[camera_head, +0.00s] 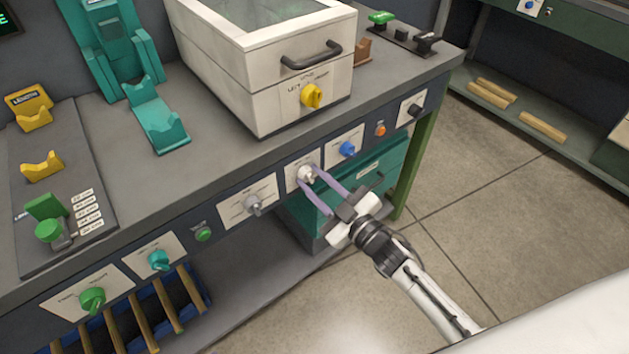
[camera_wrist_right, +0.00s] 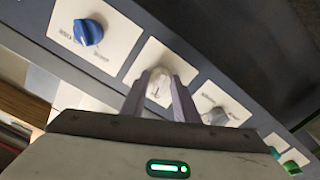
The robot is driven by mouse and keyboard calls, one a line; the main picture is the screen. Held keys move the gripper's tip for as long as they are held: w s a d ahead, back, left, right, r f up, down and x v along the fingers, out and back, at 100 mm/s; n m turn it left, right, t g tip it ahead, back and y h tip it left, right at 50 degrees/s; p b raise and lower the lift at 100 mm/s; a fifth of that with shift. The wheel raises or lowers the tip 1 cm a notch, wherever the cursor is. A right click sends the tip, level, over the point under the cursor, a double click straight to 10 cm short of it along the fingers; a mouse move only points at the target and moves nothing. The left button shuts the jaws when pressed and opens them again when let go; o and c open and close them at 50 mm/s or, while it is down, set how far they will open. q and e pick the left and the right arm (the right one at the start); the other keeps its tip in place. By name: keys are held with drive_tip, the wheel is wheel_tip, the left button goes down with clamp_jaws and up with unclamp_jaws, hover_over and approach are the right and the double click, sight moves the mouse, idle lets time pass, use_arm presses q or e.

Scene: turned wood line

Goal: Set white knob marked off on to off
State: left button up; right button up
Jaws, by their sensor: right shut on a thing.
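The white knob (camera_head: 306,173) sits on a pale plate on the bench's front panel, between a grey knob and a blue knob. In the right wrist view the white knob (camera_wrist_right: 159,84) shows between my fingertips, with a small dark mark on its face. The lettering on its plate is too small to read. My right gripper (camera_head: 309,176) reaches it from the front, its two purple fingers closed on the knob's sides; it also shows in the right wrist view (camera_wrist_right: 160,88). My left gripper is not in view.
A blue knob (camera_head: 347,149) and an orange button (camera_head: 380,130) lie right of the white knob, a grey knob (camera_head: 252,204) left. A white box with a yellow knob (camera_head: 312,96) stands above on the bench. A teal drawer (camera_head: 381,163) is below.

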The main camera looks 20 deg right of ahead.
drive_tip(key=shift+n, duration=0.8)
drive_tip(key=o, duration=1.1)
drive_tip(key=shift+c, duration=0.2)
drive_tip(key=v, duration=1)
drive_tip(key=shift+s, duration=0.15)
drive_tip(key=shift+d, duration=0.1)
